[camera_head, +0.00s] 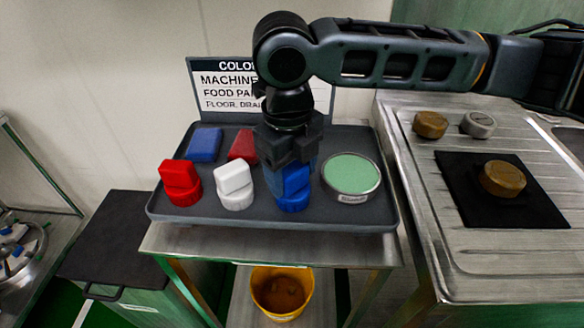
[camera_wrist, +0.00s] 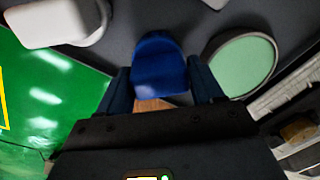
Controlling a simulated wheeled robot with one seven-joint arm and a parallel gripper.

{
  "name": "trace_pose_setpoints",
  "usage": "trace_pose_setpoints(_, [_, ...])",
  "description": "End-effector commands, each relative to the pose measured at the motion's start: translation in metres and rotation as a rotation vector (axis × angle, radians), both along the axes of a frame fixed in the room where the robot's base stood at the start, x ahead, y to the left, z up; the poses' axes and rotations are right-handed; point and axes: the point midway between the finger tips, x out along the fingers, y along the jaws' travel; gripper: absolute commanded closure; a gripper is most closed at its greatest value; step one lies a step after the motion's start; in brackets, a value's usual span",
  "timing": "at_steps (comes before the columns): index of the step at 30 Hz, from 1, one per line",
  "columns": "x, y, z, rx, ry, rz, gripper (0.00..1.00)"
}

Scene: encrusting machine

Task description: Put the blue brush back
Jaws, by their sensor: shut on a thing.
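The blue brush (camera_head: 293,190) stands on the dark grey tray (camera_head: 255,221), between the white brush (camera_head: 235,186) and the round green-topped tin (camera_head: 351,175). My gripper (camera_head: 290,160) is above the brush, pointing down, with its fingers around the brush's upper part. In the wrist view the blue brush (camera_wrist: 158,66) sits between the two fingers (camera_wrist: 160,88), and the gripper is shut on it. The brush's underside is hidden in the wrist view. In the head view its base appears at tray level, but I cannot tell whether it fully touches the tray.
A red brush (camera_head: 179,183) stands at the tray's left. A blue block (camera_head: 205,145) and a partly hidden red one (camera_head: 242,147) lie behind. A sign (camera_head: 222,90) stands at the back. A steel counter (camera_head: 420,170) is on the right, and a yellow bucket (camera_head: 281,290) is below.

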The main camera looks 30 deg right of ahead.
Motion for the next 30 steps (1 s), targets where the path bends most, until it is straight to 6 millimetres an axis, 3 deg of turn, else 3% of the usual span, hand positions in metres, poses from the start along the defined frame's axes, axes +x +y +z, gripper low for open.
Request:
trace_pose_setpoints(7, [0.0, 0.0, -0.004, 0.0, 0.0, 0.0, 0.83])
trace_pose_setpoints(8, [0.0, 0.0, -0.003, 0.0, 0.0, 0.0, 0.32])
trace_pose_setpoints(15, [0.0, 0.0, -0.003, 0.0, 0.0, 0.0, 0.09])
trace_pose_setpoints(23, [0.0, 0.0, -0.001, 0.0, 0.0, 0.0, 0.08])
trace_pose_setpoints(30, [0.0, 0.001, 0.025, -0.001, -0.002, 0.001, 0.08])
